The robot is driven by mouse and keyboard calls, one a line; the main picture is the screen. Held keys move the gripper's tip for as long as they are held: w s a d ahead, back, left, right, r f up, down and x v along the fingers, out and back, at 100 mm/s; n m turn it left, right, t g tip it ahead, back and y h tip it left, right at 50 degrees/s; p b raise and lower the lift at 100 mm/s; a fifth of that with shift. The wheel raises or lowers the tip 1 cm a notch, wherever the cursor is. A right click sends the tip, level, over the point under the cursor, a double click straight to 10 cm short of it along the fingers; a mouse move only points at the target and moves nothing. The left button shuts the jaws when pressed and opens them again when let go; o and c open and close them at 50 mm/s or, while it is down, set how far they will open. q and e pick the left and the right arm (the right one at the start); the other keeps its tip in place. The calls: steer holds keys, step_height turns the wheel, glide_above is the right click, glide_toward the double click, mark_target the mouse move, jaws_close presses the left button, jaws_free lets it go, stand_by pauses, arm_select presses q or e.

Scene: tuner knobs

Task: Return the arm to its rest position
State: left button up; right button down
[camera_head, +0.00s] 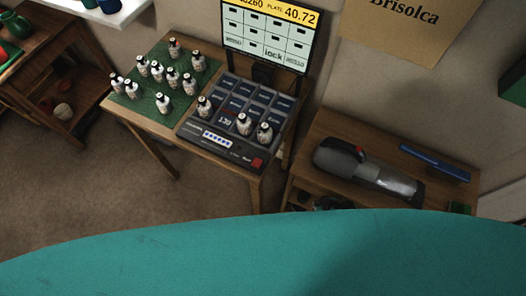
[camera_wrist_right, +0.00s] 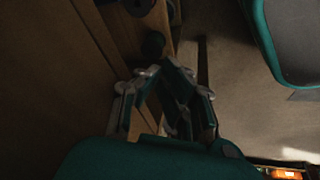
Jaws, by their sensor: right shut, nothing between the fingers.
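My right gripper (camera_wrist_right: 168,66) shows in the right wrist view. Its fingers meet at the tips, with nothing between them. It is beside brown wooden furniture (camera_wrist_right: 60,70), apart from any bottle. In the head view a large teal part of my own body fills the bottom and hides what is below it. Small dark parts show at its upper edge by the low wooden cabinet, too unclear to name. My left gripper is in neither view.
A wooden table (camera_head: 149,137) holds a green mat (camera_head: 150,103) with several dark-capped bottles and a dark panel (camera_head: 233,148) with 3 bottles. A screen (camera_head: 266,33) stands behind. A low cabinet (camera_head: 330,125) bears a handheld vacuum (camera_head: 365,168) and a blue bar (camera_head: 435,163). Floor (camera_head: 60,200) is clear at left.

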steer(key=shift+s, duration=0.1)
steer(key=s+f+m+g, duration=0.1)
steer(key=s+f, duration=0.2)
steer(key=s, duration=0.5)
steer(key=s+f+m+g, duration=0.1)
steer(key=s+f, duration=0.2)
steer(key=s, duration=0.5)
steer(key=s+f+m+g+h, duration=0.1)
steer(key=s+f, duration=0.2)
steer(key=s, duration=0.4)
steer(key=shift+s+d+f+m, duration=0.15)
steer(key=shift+s+f+m, duration=0.25)
